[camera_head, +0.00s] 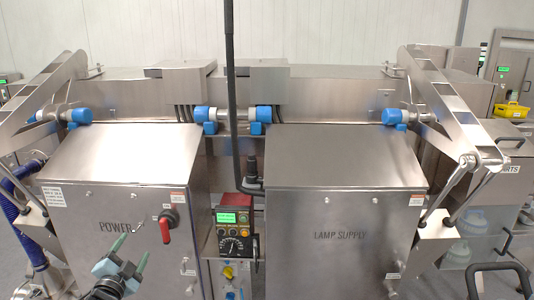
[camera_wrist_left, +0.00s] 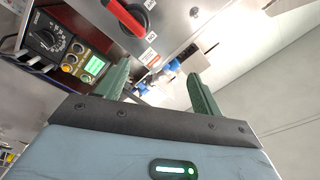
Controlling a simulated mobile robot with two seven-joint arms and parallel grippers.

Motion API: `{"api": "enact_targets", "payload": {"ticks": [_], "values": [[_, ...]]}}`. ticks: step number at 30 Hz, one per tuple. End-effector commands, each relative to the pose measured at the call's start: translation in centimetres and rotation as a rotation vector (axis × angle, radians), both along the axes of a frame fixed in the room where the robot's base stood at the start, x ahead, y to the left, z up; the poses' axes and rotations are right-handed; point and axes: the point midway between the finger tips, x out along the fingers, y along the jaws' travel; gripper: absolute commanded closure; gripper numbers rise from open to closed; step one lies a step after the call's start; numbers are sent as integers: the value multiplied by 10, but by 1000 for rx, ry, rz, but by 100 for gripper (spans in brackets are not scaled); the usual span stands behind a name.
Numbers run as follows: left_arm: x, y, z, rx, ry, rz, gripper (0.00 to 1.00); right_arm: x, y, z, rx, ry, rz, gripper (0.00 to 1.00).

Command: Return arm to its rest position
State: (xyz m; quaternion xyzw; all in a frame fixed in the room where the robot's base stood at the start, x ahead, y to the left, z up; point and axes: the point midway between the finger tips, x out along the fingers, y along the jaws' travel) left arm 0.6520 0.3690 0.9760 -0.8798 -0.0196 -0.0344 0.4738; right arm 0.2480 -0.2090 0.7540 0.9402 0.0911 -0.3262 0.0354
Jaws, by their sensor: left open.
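My left gripper (camera_head: 131,249) is in the lower left of the head view, in front of the power cabinet (camera_head: 85,205). Its two green fingers are apart with nothing between them. The left wrist view also shows the open, empty fingers of my left gripper (camera_wrist_left: 160,82). The red rotary switch (camera_head: 167,225) on the power cabinet is just up and right of the gripper, and the two look apart. The red switch handle (camera_wrist_left: 124,16) also shows at the top of the left wrist view. My right gripper is not in view.
A control box (camera_head: 234,230) with a green display and a dial sits between the power cabinet and the lamp supply cabinet (camera_head: 340,215). A black upright pole (camera_head: 232,90) stands in front of the tunnel. A yellow bin (camera_head: 511,110) is at far right.

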Motion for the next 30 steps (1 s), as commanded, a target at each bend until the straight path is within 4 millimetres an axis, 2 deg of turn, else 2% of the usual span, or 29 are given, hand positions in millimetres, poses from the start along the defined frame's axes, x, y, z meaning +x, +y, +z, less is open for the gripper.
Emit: {"api": "enact_targets", "payload": {"ticks": [1,10,12,17,20,23,27,30], "values": [[-1,5,-18,-98,53,23,33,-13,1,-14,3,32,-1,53],[-8,20,-70,-658,284,161,33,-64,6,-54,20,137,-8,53],[-25,8,-92,-651,313,151,33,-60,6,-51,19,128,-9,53],[-61,-15,-132,-660,375,136,33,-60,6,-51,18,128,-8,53],[-90,-31,-159,-671,422,128,33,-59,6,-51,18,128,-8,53],[-129,-50,-189,-688,480,121,33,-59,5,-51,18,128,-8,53],[-197,-80,-229,-723,573,115,33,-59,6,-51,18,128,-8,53],[-249,-101,-251,-754,638,116,33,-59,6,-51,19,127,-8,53]]}}
